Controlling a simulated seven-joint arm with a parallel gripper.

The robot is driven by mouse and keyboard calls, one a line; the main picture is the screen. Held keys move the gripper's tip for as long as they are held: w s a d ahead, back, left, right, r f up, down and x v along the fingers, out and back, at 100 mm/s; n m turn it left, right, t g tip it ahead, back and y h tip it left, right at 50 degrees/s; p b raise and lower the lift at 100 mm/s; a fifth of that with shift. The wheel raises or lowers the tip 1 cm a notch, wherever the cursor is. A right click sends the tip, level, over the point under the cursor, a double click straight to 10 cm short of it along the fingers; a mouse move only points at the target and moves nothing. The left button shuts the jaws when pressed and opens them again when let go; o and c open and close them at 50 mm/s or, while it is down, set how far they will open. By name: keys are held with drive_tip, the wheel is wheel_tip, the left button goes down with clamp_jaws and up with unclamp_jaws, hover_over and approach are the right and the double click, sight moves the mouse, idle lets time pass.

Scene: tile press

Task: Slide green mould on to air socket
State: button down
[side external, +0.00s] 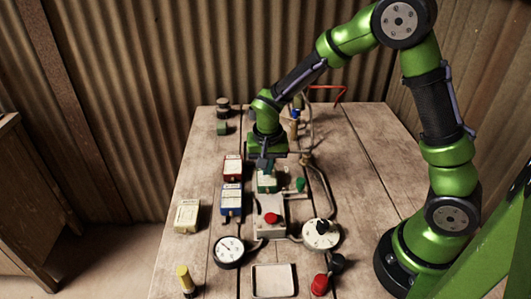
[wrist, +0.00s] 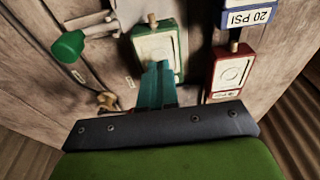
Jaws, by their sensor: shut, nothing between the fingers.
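The green mould (side external: 267,186) is a small green block with a pale face, lying on the table between the red and blue moulds and a green-handled valve. In the wrist view the mould (wrist: 159,42) has a brass nipple (wrist: 152,20) at its top end. My gripper (side external: 268,172) is above the mould's far end. Its teal fingers (wrist: 158,75) are shut and empty, with the tips at the mould's lower edge in the wrist view; I cannot tell whether they touch it. I cannot clearly make out the air socket.
The red mould (side external: 232,167) and blue mould (side external: 231,198) lie left of the green one. A grey box with a red button (side external: 271,218) stands in front. The green-handled valve (wrist: 68,45) is close beside. Gauges (side external: 229,250) and an empty tray (side external: 273,281) are nearer.

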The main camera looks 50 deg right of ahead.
drive_tip(key=shift+w+d, duration=0.95)
drive_tip(key=shift+d, duration=0.05)
drive_tip(key=shift+s+a+f, duration=0.1)
drive_tip(key=shift+f, duration=0.8)
